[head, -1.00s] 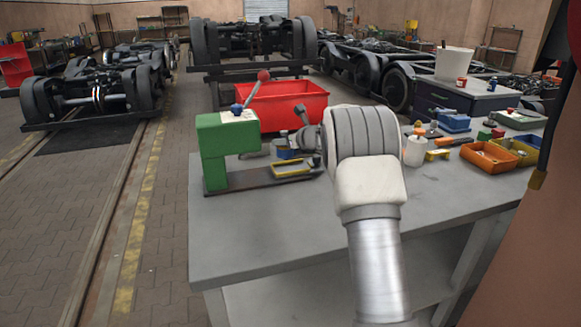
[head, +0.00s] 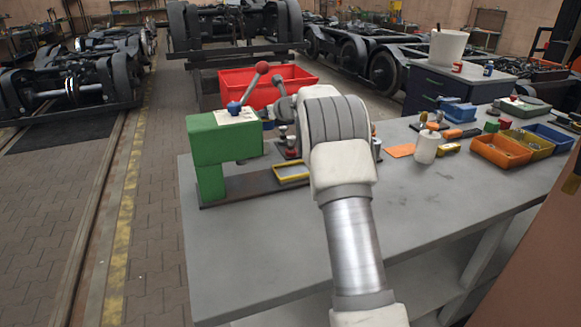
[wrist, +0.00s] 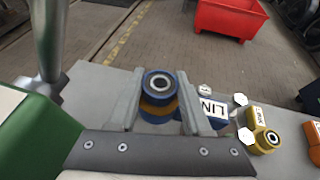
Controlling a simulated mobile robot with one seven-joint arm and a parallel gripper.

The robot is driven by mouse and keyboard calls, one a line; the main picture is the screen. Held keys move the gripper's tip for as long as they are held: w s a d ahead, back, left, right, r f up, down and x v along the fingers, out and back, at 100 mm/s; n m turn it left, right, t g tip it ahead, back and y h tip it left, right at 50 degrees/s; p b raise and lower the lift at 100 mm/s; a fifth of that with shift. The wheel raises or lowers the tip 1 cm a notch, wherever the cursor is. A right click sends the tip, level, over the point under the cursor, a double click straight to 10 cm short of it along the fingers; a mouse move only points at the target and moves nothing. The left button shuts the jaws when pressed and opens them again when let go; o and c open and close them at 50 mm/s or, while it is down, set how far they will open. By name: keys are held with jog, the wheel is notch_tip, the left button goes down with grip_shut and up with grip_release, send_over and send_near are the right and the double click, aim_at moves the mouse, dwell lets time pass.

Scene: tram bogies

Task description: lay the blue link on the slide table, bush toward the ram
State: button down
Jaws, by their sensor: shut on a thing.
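My gripper (wrist: 159,77) is shut on the blue link in the wrist view. The link's round blue end with a metal bush (wrist: 159,86) shows between the grey fingers, with an orange-brown part just below it. The rest of the held link is hidden or unclear. The green press (head: 222,145) stands on the bench with a red-knobbed lever; its green body (wrist: 35,135) fills the lower left of the wrist view. A yellow-framed slide table (head: 291,171) lies on its dark base. In the head view my arm hides the fingers and the link.
A blue block lettered "LIN" (wrist: 212,110) and a yellow link (wrist: 262,130) show right of the fingers. A white cup (head: 427,146), orange tray (head: 500,152) and blue tray (head: 548,136) stand on the bench's right. A red bin (head: 300,80) stands behind. The bench front (head: 240,260) is clear.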

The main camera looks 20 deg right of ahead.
jog(key=s+f+b, duration=0.2)
jog(key=s, duration=0.1)
jog(key=s+d+f+b, duration=0.1)
jog(key=s+f+b, duration=0.1)
jog(key=s, duration=0.2)
jog(key=s+d+f+b, duration=0.1)
jog(key=s+f+b, duration=0.1)
jog(key=s, duration=0.2)
jog(key=shift+s+d+f, duration=0.2)
jog(key=shift+f, duration=0.15)
jog(key=shift+f+b, duration=1)
jog(key=shift+f, duration=1)
jog(key=shift+f, duration=0.1)
jog(key=shift+c, duration=1.7)
grip_release()
